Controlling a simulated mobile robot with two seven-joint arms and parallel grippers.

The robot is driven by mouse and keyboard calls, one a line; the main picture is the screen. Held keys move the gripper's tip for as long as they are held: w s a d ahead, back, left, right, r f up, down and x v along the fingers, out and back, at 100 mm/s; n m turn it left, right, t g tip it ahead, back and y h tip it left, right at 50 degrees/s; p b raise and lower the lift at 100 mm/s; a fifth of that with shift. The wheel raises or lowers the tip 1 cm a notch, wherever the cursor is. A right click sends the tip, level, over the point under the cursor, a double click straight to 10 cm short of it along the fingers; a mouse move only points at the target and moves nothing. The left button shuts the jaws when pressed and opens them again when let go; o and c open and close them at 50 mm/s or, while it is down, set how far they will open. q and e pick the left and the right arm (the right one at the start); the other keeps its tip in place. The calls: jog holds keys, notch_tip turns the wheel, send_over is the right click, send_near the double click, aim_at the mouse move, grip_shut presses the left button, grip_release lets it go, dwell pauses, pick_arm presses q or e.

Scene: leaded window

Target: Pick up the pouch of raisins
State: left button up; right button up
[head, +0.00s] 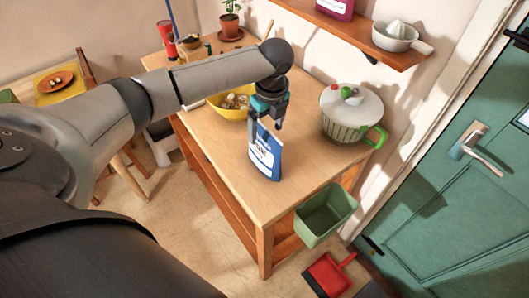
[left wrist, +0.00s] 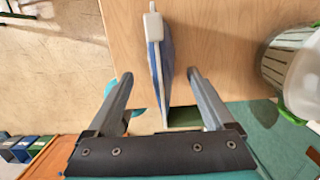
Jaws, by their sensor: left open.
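The pouch of raisins (head: 265,158), blue with a white label, stands upright on the wooden table near its front edge. My left gripper (head: 267,128) is above it, pointing down, with its fingers at the pouch's top. In the left wrist view the pouch (left wrist: 156,62) is seen edge-on from above, between the two open fingers of the gripper (left wrist: 160,76). There is a gap on each side, and I see no grip on it. The label is partly hidden by a finger in the head view. My right gripper is not in view.
A yellow bowl (head: 228,108) stands behind the gripper. A white lidded pot (head: 350,115) with green handles is to the right. A green bin (head: 325,215) is at the table's front right end. A shelf (head: 345,28) hangs above the table's back.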

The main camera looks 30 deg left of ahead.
aim_at(264, 140)
pick_arm(q)
jog(key=f, duration=0.5)
jog(key=shift+w+a+f, duration=0.15)
jog(key=shift+a+f, duration=0.15)
jog(key=shift+a, duration=0.1)
grip_shut()
dwell(0.4)
